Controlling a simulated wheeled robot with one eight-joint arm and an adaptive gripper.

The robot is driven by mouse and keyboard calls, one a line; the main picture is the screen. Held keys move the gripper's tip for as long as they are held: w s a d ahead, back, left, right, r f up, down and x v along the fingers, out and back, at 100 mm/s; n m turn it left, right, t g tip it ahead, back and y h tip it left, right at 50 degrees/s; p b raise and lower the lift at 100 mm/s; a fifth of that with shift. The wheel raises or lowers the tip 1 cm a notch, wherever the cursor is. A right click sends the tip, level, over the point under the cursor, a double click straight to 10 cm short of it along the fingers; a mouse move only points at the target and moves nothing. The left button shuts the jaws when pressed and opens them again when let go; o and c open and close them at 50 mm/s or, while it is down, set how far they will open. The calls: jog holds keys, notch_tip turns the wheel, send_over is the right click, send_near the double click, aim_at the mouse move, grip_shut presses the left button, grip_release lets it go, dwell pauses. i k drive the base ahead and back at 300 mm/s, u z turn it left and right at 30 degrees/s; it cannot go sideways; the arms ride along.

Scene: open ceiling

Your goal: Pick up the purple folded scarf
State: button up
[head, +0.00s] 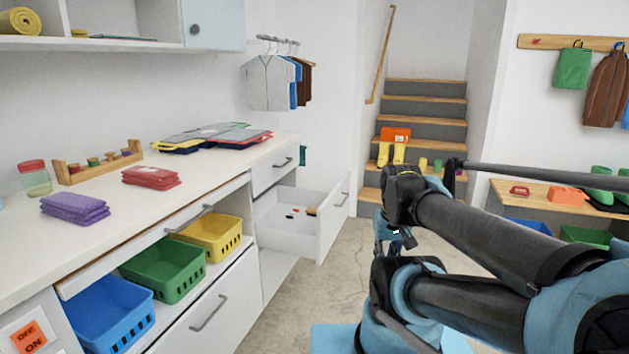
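The purple folded scarf (75,208) lies flat in a neat stack on the white counter (120,235) at the left of the head view. Its near side and top are in plain view, and nothing rests on it. My arm is folded at the lower right, well away from the scarf and across the open floor from the counter. I cannot make out my gripper's fingers in this view.
A red folded cloth (151,177), a glass jar (34,178) and a wooden peg rack (98,164) stand near the scarf. Blue (112,312), green (163,270) and yellow (211,238) baskets sit below the counter. An open drawer (333,222) juts out.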

aim_at(77, 208)
jog(key=k, duration=1)
jog(key=u, duration=1)
jog(key=i, duration=0.95)
jog(key=u, duration=0.85)
